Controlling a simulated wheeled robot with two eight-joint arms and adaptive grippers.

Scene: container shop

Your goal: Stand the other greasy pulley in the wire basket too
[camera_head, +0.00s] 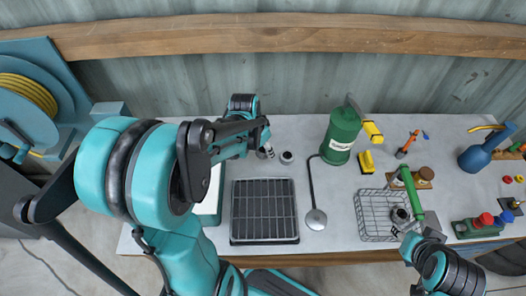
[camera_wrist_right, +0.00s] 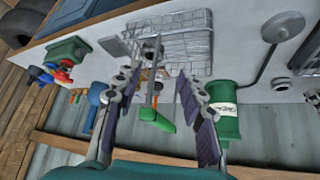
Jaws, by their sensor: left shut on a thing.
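The wire basket (camera_head: 362,213) stands at the right of the bench, and it also shows in the right wrist view (camera_wrist_right: 190,40). A dark round pulley (camera_head: 400,214) is in the basket's right part. My left gripper (camera_head: 265,141) is shut on a small greyish thing, seemingly the other greasy pulley (camera_head: 265,153), low over the bench behind the black-grid tray. The fingers and arm hide most of it. Another small dark round part (camera_head: 286,157) stands just right of it. My right gripper (camera_wrist_right: 155,105) is open and empty above the basket's side.
A green-handled tool (camera_head: 410,192) stands at the basket's back right.

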